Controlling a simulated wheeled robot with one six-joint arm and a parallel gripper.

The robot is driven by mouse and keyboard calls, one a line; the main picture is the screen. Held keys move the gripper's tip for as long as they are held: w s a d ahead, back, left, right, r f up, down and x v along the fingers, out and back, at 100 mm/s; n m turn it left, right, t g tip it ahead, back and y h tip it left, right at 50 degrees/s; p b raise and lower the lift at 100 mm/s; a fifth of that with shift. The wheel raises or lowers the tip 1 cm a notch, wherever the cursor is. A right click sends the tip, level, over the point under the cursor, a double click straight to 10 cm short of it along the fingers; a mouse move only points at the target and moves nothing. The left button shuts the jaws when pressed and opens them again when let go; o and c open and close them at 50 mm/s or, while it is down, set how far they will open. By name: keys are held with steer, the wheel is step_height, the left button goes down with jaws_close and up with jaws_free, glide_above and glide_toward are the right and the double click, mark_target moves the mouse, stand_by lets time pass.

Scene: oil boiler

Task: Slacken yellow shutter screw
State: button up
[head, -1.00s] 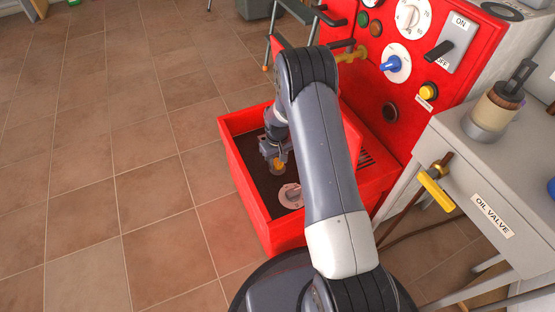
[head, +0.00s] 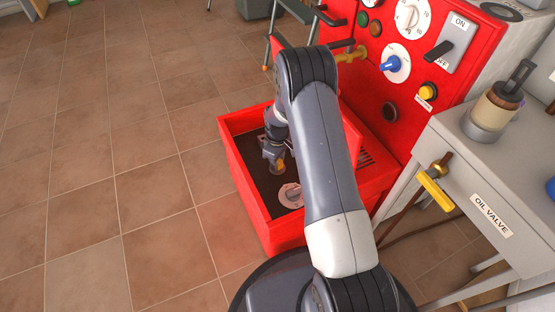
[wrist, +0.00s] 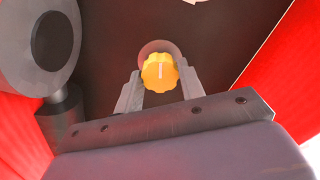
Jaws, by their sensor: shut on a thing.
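The yellow shutter screw (wrist: 160,72) is a lobed knob with a pale line on its face. It sits on the dark floor of the open red box (head: 243,187). In the wrist view my gripper (wrist: 160,82) has one finger on each side of the knob and is shut on it. In the head view the screw (head: 277,168) shows just below my gripper (head: 274,162), partly covered by it.
A round pale dial (head: 291,195) lies in the box close to the screw. A grey cylindrical part (wrist: 62,55) stands at left in the wrist view. Red box walls surround the gripper. The red control panel (head: 390,105) and grey oil valve cabinet (head: 455,205) are at right.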

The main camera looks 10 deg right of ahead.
mark_target(278, 162)
stand_by(0.3)
steer(key=o, duration=1)
step_height(278, 162, up, 11)
steer(key=p, duration=0.3)
steer(key=shift+p, duration=0.3)
steer(key=shift+f, duration=0.15)
step_height(278, 162, down, 11)
steer(key=b, duration=0.3)
steer(key=shift+b, duration=0.4)
